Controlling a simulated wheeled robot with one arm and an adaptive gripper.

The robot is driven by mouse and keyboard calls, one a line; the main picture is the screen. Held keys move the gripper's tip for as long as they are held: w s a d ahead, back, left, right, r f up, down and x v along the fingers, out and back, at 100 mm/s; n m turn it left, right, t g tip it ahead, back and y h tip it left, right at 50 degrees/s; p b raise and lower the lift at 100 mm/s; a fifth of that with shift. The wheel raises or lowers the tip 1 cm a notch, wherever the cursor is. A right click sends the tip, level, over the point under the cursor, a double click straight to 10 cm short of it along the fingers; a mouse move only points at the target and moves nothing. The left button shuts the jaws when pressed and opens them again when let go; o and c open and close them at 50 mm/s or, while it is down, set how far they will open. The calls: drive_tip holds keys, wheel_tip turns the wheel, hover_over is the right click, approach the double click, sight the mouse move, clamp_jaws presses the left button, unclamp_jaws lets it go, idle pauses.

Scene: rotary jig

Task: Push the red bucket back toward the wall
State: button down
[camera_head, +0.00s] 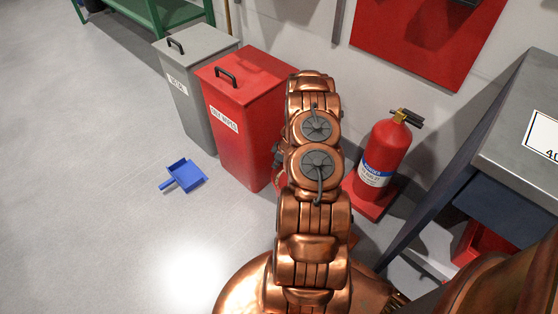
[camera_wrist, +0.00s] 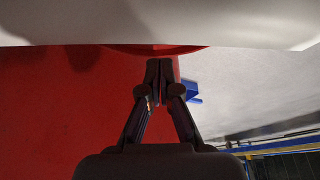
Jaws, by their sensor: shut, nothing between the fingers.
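A red lidded bin (camera_head: 243,100) with a black handle and white label stands on the floor near the wall. No separate red bucket shows clearly; my copper arm covers the floor just right of the bin. A little red (camera_head: 280,180) shows beside my arm there. In the wrist view, a red surface (camera_wrist: 60,110) fills the left side, and a curved red edge (camera_wrist: 155,49) lies under a pale band at the top. My gripper (camera_wrist: 158,68) is shut and empty, its tips just below that curved edge. I cannot tell whether they touch it.
A grey bin (camera_head: 190,80) stands left of the red one. A blue dustpan (camera_head: 187,175) lies on the floor, also in the wrist view (camera_wrist: 192,92). A red extinguisher (camera_head: 385,150) and grey table (camera_head: 500,120) stand right. The left floor is clear.

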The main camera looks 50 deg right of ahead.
drive_tip(key=shift+x, duration=1.25)
drive_tip(key=s+b, duration=0.1)
drive_tip(key=s+d+b, duration=0.1)
drive_tip(key=s+b, duration=0.1)
drive_tip(key=shift+d+f, duration=0.2)
drive_tip(key=shift+d, duration=0.05)
drive_tip(key=shift+s+r+b, duration=0.1)
drive_tip(key=shift+s+b, duration=0.25)
drive_tip(key=shift+s, duration=0.1)
drive_tip(key=shift+d+r, duration=0.1)
drive_tip(key=p+v, duration=0.1)
drive_tip(key=v, duration=0.8)
drive_tip(key=shift+r, duration=0.45)
